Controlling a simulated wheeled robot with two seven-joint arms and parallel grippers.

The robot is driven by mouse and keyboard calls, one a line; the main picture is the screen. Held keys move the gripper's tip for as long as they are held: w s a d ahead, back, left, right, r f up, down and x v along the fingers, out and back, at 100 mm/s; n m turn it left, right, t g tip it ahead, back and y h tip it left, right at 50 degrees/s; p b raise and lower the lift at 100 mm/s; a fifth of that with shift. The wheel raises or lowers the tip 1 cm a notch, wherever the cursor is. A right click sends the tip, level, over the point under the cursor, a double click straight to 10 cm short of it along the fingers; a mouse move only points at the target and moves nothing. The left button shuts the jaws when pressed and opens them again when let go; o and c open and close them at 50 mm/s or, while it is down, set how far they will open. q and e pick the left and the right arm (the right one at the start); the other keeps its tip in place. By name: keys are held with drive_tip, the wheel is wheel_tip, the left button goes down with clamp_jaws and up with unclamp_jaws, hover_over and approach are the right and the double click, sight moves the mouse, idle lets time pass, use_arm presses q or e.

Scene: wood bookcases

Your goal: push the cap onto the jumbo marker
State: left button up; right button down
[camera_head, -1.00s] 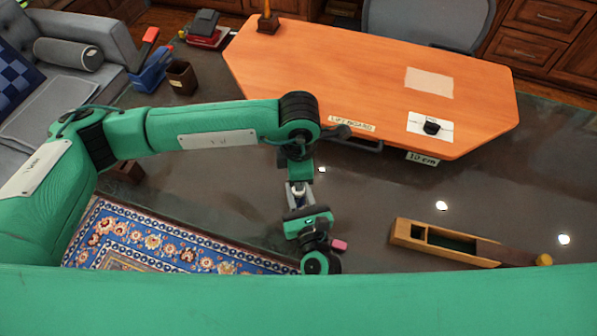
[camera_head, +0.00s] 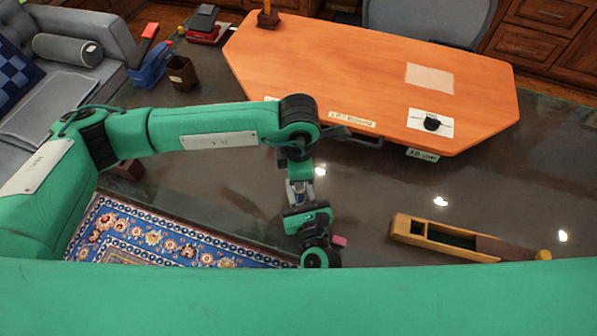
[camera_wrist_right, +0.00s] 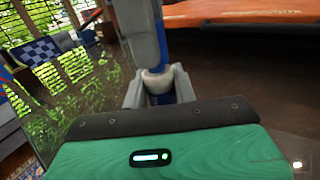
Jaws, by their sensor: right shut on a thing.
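My right gripper (camera_wrist_right: 160,98) is shut on a blue upright piece with a pale rounded collar (camera_wrist_right: 157,79), which looks like the jumbo marker. A tall blue-grey piece (camera_wrist_right: 143,30) stands right above the collar and runs out of the top of the wrist view. I cannot tell whether it is the cap or part of my left gripper. In the head view my right gripper (camera_head: 299,202) points up the picture, and my left gripper (camera_head: 300,178) faces it closely, in line. The left jaws are too small and covered to read. The join between cap and marker is hidden.
A patterned rug (camera_head: 150,235) and a grey sofa (camera_head: 110,55) are at left.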

use_arm(q)
drive_tip(key=shift+f, duration=0.4)
drive_tip(key=o, duration=1)
drive_tip(key=shift+o, duration=0.2)
wheel_tip(320, 180, up, 12)
use_arm(e)
drive_tip(key=c, duration=1)
unclamp_jaws()
drive_tip(key=shift+c, duration=0.2)
